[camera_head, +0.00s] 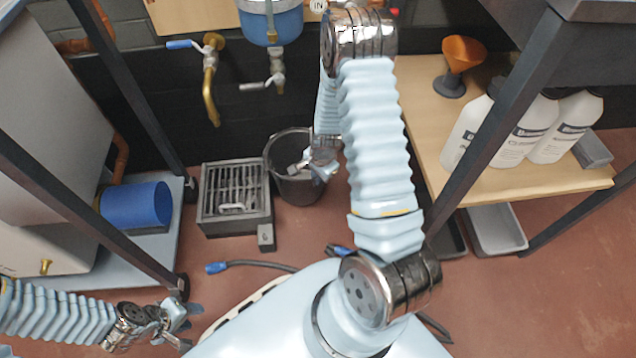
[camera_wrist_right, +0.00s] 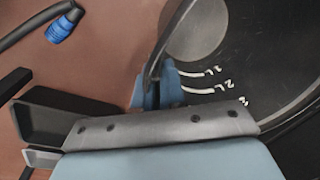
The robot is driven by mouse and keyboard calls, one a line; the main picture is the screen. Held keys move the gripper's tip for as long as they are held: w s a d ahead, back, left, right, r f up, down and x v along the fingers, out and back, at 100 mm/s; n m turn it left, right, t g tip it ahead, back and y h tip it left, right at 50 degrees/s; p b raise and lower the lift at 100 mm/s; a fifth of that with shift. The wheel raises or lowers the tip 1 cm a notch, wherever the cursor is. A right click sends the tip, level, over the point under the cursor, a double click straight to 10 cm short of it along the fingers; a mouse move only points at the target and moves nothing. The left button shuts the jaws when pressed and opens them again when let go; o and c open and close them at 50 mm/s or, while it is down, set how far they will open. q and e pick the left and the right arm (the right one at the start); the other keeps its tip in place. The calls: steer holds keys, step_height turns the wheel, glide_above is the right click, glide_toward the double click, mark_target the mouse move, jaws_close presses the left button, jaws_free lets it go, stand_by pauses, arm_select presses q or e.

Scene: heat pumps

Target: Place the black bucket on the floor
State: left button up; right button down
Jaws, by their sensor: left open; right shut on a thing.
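The black bucket (camera_head: 290,188) is upright just right of the floor drain, low over or on the red floor; I cannot tell if its base touches. In the right wrist view the bucket's dark inside (camera_wrist_right: 265,60) shows white level marks. My right gripper (camera_head: 318,168) is at the bucket's right side. In the right wrist view its blue fingertips (camera_wrist_right: 160,88) are shut on the bucket's rim. The arm hides part of the bucket's right side. My left gripper (camera_head: 186,318) is open and empty at the lower left, far from the bucket.
A grated drain box (camera_head: 234,198) stands left of the bucket. A brass tap (camera_head: 210,85) and a blue tank (camera_head: 270,22) are above. A wooden shelf with white bottles (camera_head: 515,130) is at right. A blue-ended cable (camera_head: 240,265) lies on the floor in front.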

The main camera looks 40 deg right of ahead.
step_height(320, 180, down, 4)
steer(key=shift+w+d+r+b, duration=0.1)
steer(key=shift+w+d+b, duration=0.05)
steer(key=shift+b, duration=0.35)
steer(key=shift+r, duration=0.1)
steer(key=c, duration=1.2)
jaws_free()
step_height(320, 180, up, 12)
steer(key=s+p, duration=0.2)
steer(key=p, duration=0.2)
steer(key=s+a+f+n+y, duration=0.1)
steer(key=s+a+f+n, duration=0.1)
steer(key=a+n, duration=0.3)
steer(key=s+a+f+n+y, duration=0.1)
steer(key=s+a+f+n, duration=0.2)
steer(key=a, duration=0.8)
steer(key=s+a+f+n+y, duration=0.1)
steer(key=s+a+f+n, duration=0.2)
steer(key=s+a+n, duration=0.2)
steer(key=shift+a+n+g+y+b, duration=0.3)
steer(key=shift+a+n, duration=0.6)
steer(key=shift+a, duration=0.7)
